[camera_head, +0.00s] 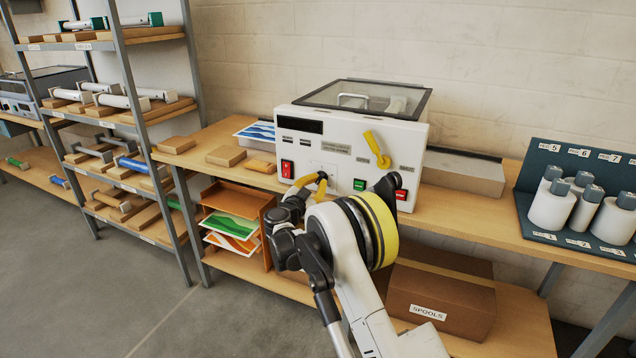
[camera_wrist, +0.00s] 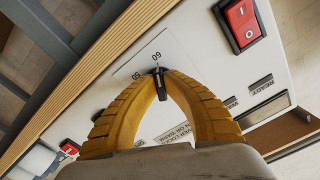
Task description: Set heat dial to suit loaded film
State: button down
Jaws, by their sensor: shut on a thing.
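The white laminator (camera_head: 345,155) stands on the bench against the wall. Its heat dial is a small black knob (camera_wrist: 160,82) on a pale plate (camera_wrist: 168,50) printed with 50 and 60. My gripper (camera_head: 322,178) is at the front panel; in the wrist view its two yellow fingers (camera_wrist: 163,76) are shut on the knob. The knob's visible end lies close to the 60 mark; the exact setting cannot be read. The rest of the scale is hidden behind the fingers. A pale form shows dimly under the glass lid (camera_head: 370,97); the film's type cannot be read.
The panel carries a red switch (camera_head: 287,168), a green button (camera_head: 359,184), a red button (camera_head: 402,194) and a yellow lever (camera_head: 377,148). A shelf unit (camera_head: 130,90) of rolls stands left. A SPOOLS box (camera_head: 440,290) sits below.

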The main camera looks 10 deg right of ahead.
jog(key=shift+m, duration=0.3)
jog(key=c, duration=1.5)
grip_release()
jog(key=v, duration=1.2)
